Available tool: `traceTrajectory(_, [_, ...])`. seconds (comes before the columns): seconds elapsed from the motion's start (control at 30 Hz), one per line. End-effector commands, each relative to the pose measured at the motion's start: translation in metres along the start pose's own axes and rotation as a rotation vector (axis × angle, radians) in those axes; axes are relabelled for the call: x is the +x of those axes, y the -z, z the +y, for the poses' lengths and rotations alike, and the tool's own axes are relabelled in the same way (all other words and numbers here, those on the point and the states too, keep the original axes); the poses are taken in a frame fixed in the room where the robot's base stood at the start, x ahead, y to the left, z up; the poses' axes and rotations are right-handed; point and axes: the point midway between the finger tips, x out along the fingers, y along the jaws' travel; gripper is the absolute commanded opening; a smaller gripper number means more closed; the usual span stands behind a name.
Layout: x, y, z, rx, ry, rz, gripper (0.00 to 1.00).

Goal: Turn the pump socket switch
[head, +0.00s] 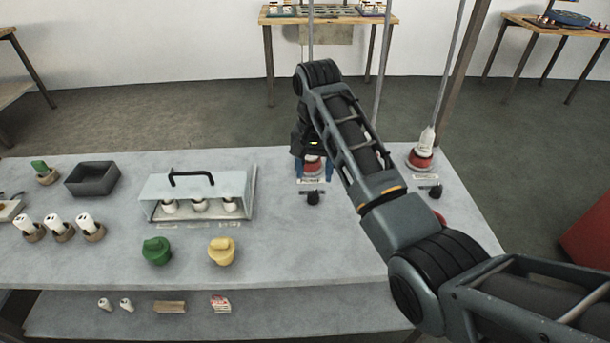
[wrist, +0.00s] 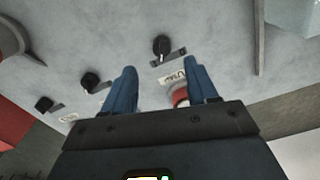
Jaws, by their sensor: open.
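My gripper (head: 313,178) is open, pointing down over a red and white socket (head: 313,164) near the table's back edge. In the wrist view its two blue fingers (wrist: 160,83) stand apart, with part of the red socket (wrist: 180,95) showing between them. A black knob switch (head: 314,197) is in front of that socket's label (head: 311,181); it also shows in the wrist view (wrist: 161,48), beyond the fingertips and untouched. A second red socket (head: 420,158) holds a white plug, with its own black knob (head: 435,191). I cannot read which label names the pump.
A clear cover (head: 205,185) with a black handle stands left of my gripper over several white bottles. Rods rise near the sockets. Bare table (head: 300,245) lies in front of the switches. My forearm hides some of the right side.

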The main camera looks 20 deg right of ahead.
Motion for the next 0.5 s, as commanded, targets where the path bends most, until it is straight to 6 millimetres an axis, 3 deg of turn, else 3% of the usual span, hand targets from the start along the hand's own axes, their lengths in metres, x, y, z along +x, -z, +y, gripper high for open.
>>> traceTrajectory(0.17, [0.009,-0.001,0.0,0.0,-0.002,-0.003,0.58])
traceTrajectory(0.5, [0.058,-0.001,0.0,0.0,-0.001,-0.003,0.58])
